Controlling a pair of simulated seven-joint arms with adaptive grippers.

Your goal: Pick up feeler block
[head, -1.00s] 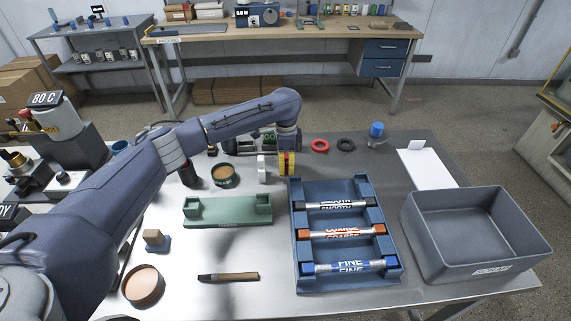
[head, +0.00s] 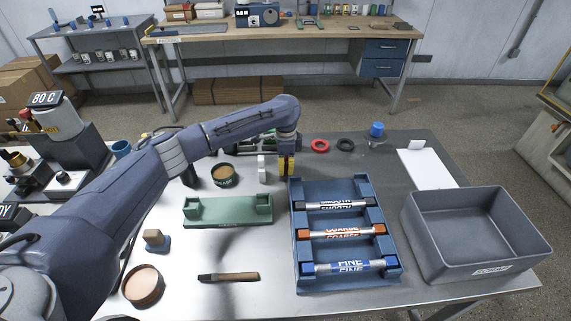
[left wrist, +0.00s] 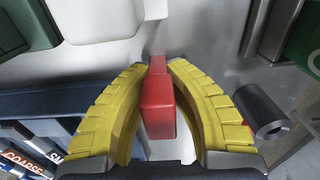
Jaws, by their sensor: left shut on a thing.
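My left gripper (head: 286,172) is near the back middle of the table, just behind the blue roller rack. In the left wrist view its two yellow fingers (left wrist: 163,75) are closed around a red block (left wrist: 158,108), the feeler block by its look. The block's narrow end shows between the fingertips and its thicker part sits between the fingers. In the head view the fingers hide the block. I cannot tell whether the block touches the table. My right gripper is not in view.
The blue rack (head: 301,267) holds labelled rollers in front of my left gripper. A green holder (head: 230,211) lies front left, and a small white upright piece (head: 262,168) stands close left. A red ring (head: 320,146) lies right. A grey bin (head: 475,267) stands at the right edge.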

